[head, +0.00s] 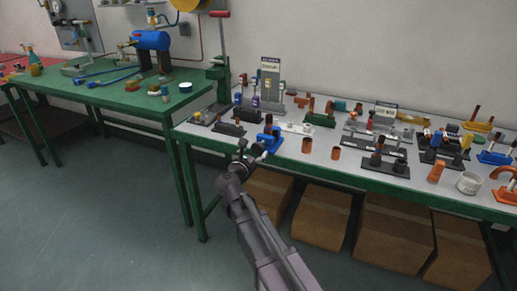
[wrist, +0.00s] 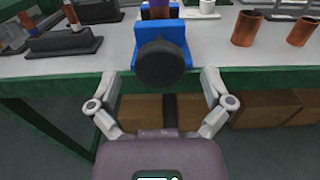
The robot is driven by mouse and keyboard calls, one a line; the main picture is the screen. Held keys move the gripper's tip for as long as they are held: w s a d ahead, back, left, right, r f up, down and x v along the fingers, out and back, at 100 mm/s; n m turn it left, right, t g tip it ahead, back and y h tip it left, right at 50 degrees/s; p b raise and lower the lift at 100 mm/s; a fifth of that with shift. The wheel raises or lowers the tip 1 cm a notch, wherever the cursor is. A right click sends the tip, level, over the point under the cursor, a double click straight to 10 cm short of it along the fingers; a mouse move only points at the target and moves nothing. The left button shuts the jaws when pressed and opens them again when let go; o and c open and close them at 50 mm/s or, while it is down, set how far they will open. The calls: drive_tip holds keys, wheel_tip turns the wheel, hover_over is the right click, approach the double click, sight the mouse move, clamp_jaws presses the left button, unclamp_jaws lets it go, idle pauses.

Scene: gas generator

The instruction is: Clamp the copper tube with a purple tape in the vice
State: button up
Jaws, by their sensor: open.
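A blue vice (wrist: 126,58) with a round black knob (wrist: 163,64) facing me stands at the bench's front edge in the wrist view. It also shows in the head view (head: 272,142). A copper tube with purple tape (wrist: 159,10) rises upright at the vice's jaws; the top of the wrist view cuts it off. In the head view a brown tube (head: 268,121) stands there. I cannot tell how tightly the jaws hold it. My gripper (wrist: 158,82) is open and empty, its fingers apart on either side below the knob. It also shows in the head view (head: 257,149).
Two loose copper pieces (wrist: 248,28) stand right of the vice. A dark holder (wrist: 68,42) is close on its left. Several tube stands crowd the grey bench (head: 230,142). Cardboard boxes (head: 321,215) sit beneath. The floor in front is clear.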

drive_tip(key=shift+x, duration=1.2)
drive_tip(key=c, duration=1.1)
drive_tip(key=shift+d, duration=0.3)
drive_tip(key=shift+a, duration=0.2)
